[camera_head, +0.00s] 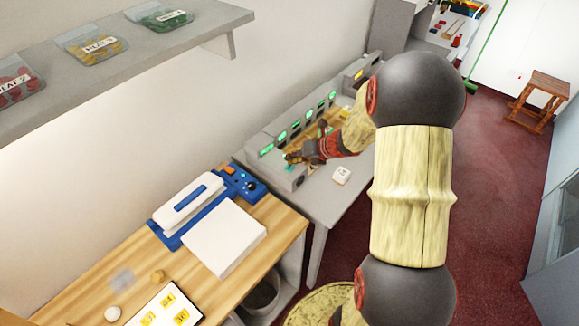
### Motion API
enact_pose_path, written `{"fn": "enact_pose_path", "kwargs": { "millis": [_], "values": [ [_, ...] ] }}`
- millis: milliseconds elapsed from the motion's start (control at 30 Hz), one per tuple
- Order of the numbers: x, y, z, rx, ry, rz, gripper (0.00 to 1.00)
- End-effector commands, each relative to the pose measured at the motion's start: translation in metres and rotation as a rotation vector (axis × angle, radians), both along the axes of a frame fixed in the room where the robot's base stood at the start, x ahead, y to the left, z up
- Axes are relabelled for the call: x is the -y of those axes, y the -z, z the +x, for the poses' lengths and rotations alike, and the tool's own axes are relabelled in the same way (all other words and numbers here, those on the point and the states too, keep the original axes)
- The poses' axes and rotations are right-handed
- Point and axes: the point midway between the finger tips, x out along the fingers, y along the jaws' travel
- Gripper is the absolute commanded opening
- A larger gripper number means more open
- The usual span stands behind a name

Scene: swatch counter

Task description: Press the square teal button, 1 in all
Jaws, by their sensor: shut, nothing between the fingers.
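A grey console (262,138) with a row of small green lit displays stands on the grey counter along the wall. My gripper (289,158) is shut and empty, low over the near end of the console. A small teal patch (288,169) shows just below the fingertips. It is too small to tell whether it is the square teal button, or whether the fingertips touch it. My gripper and wrist hide part of the console's controls.
A white block with dark marks (341,175) lies on the counter right of my gripper. A shelf (190,40) with labelled bags hangs above. A wooden stool (540,95) stands far right.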

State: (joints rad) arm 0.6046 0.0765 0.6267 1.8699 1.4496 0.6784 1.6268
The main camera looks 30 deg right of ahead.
Motion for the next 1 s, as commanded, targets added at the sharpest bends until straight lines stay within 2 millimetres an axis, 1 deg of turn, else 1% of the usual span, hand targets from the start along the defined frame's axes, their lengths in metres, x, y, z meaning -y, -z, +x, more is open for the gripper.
{"fn": "enact_pose_path", "kwargs": {
  "millis": [167,600,700,1000],
  "values": [
    [0.000,-0.009,0.000,0.000,0.000,0.000,0.00],
    [0.000,-0.049,0.000,0.000,0.000,0.000,0.00],
    [0.000,-0.052,0.000,0.000,0.000,0.000,0.00],
    [0.000,-0.050,0.000,0.000,0.000,0.000,0.00]
  ]
}}
